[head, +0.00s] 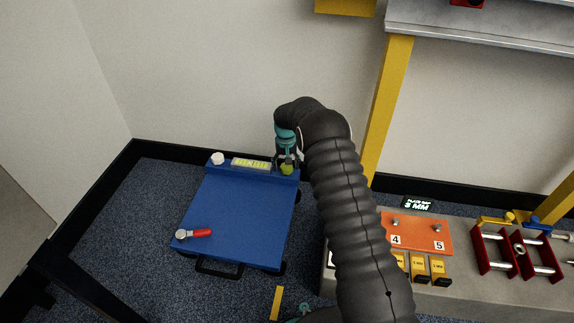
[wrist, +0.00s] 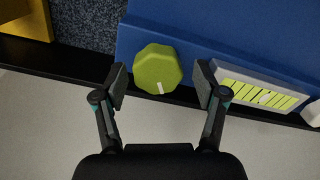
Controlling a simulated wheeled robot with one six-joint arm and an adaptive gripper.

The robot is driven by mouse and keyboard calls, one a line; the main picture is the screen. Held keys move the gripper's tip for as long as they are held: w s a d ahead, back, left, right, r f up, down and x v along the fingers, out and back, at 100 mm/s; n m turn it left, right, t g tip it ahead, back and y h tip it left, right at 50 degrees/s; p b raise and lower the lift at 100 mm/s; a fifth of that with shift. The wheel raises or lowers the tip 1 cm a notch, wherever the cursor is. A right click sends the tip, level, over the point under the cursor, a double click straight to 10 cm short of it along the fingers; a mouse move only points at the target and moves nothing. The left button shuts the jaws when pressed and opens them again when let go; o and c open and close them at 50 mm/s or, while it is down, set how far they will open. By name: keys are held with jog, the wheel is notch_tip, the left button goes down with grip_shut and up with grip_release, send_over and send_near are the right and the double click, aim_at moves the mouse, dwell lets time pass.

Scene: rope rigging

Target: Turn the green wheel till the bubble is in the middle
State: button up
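The green wheel (wrist: 157,70) is an octagonal yellow-green knob with a white mark near its lower edge. It sits on the edge of a blue platform (head: 240,215); in the head view the wheel (head: 287,169) is partly covered by my gripper. My gripper (wrist: 160,82) is open, with one finger on each side of the wheel and gaps visible between them. The level vial (wrist: 262,94) is a yellow-green strip with dark lines, and a pale bubble shows near its middle in the wrist view. The vial (head: 251,164) is small in the head view.
A white knob (head: 217,159) is at the platform's far left corner, and a red-handled lever (head: 198,233) is at its front left. A grey bench (head: 470,276) with an orange plate (head: 418,233) stands at right. A yellow post (head: 391,110) rises behind my arm.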

aim_at(286, 166)
jog(key=shift+d, duration=0.1)
jog(key=shift+w+r, duration=0.1)
jog(key=shift+r, duration=0.05)
notch_tip(286, 166, up, 12)
dwell(0.6)
